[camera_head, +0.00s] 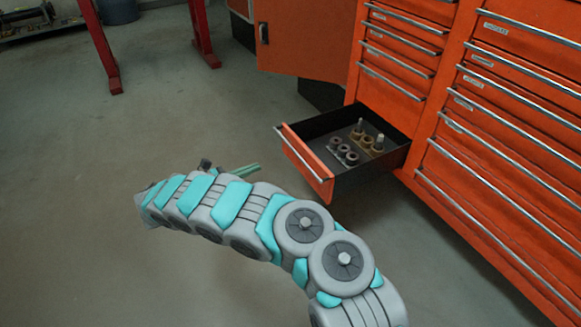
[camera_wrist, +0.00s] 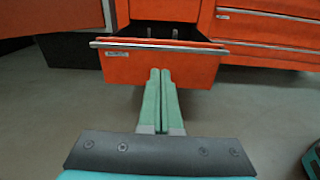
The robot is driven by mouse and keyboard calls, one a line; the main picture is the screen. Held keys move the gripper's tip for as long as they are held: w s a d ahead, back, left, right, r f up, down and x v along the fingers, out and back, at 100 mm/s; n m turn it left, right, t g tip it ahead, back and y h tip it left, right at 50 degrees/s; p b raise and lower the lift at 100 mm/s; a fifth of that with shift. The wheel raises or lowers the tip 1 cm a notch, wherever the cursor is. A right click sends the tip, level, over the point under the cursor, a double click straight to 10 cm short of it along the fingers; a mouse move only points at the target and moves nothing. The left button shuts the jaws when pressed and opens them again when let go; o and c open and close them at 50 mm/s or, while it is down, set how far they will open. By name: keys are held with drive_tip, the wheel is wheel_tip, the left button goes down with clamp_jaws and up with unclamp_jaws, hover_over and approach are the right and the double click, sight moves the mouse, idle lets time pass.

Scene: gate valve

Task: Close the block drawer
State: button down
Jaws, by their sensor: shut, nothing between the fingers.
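The block drawer (camera_head: 308,160) is pulled out at the bottom of the orange tool cabinet, with an orange front, a silver handle bar and a dark inside. Several small round brown parts (camera_head: 343,152) and a dark block holding parts (camera_head: 376,143) lie in it. My gripper (camera_head: 256,166) is shut and empty, left of the drawer front and apart from it in the head view. In the wrist view, the green fingers (camera_wrist: 160,74) are together and point at the drawer front (camera_wrist: 190,68), just below its handle bar (camera_wrist: 130,43). I cannot tell from that view how wide the gap is.
The orange cabinet (camera_head: 400,70) has several shut drawers above and to the right. An orange door (camera_head: 308,38) stands open behind the drawer. Red legs (camera_head: 104,55) stand at the back left. The grey floor (camera_head: 80,190) in front is clear.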

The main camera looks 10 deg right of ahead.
sight(300, 158)
drive_tip(key=shift+h, duration=0.4)
drive_tip(key=s+x, duration=0.1)
drive_tip(key=x, duration=0.3)
drive_tip(key=s+x, duration=0.1)
drive_tip(key=x, duration=0.3)
drive_tip(key=d+x, duration=0.1)
drive_tip(key=x, duration=0.3)
drive_tip(key=shift+s+d+f, duration=0.2)
drive_tip(key=shift+s+f, duration=0.15)
drive_tip(key=shift+d, duration=0.15)
drive_tip(key=shift+w+d+b, duration=0.1)
drive_tip(key=shift+d+b, duration=0.05)
drive_tip(key=shift+b, duration=0.15)
